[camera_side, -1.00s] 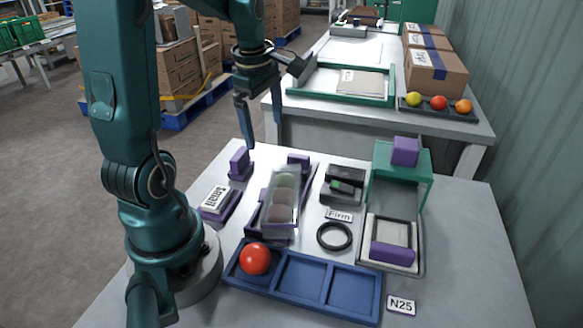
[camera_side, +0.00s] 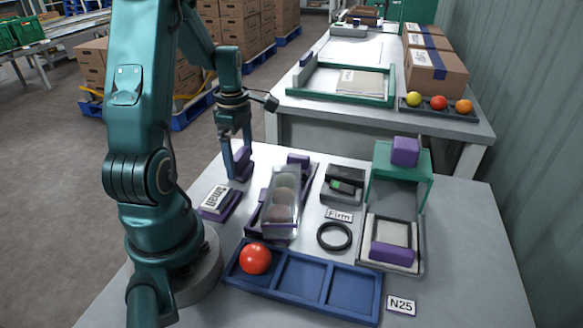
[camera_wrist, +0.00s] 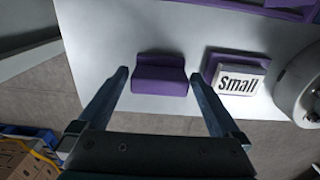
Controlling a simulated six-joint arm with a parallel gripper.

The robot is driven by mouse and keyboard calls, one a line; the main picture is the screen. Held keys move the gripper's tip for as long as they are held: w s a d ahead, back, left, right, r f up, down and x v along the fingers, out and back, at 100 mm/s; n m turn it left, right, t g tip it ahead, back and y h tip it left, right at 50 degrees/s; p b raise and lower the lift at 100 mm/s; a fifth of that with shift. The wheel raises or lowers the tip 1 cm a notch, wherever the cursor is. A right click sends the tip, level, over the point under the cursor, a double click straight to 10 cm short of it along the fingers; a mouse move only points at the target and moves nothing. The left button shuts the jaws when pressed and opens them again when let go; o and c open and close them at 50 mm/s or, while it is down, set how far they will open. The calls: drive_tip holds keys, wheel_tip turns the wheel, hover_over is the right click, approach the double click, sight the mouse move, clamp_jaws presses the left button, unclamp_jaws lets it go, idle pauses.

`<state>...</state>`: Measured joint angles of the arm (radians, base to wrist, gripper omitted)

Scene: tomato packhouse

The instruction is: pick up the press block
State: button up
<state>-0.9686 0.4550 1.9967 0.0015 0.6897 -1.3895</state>
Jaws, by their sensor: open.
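A purple stepped block (camera_side: 240,160), which I take to be the press block, stands at the back left of the grey table. In the wrist view the block (camera_wrist: 161,76) lies between my two fingertips, with a visible gap on each side. My gripper (camera_side: 237,172) is open, pointing down around the block. The fingers partly hide it in the side view. I cannot tell the exact height of the fingertips over the table.
A block labelled "Small" (camera_side: 215,199) sits on a purple base close by, at right in the wrist view. A clear-sided holder (camera_side: 282,200) stands right of the block. The blue tray (camera_side: 305,284) with a red tomato (camera_side: 255,259) lies in front. A green-framed press (camera_side: 402,160) stands further right.

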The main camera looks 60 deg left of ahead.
drive_tip(key=c, duration=1.3)
drive_tip(key=shift+o, duration=0.2)
drive_tip(key=shift+r, duration=0.15)
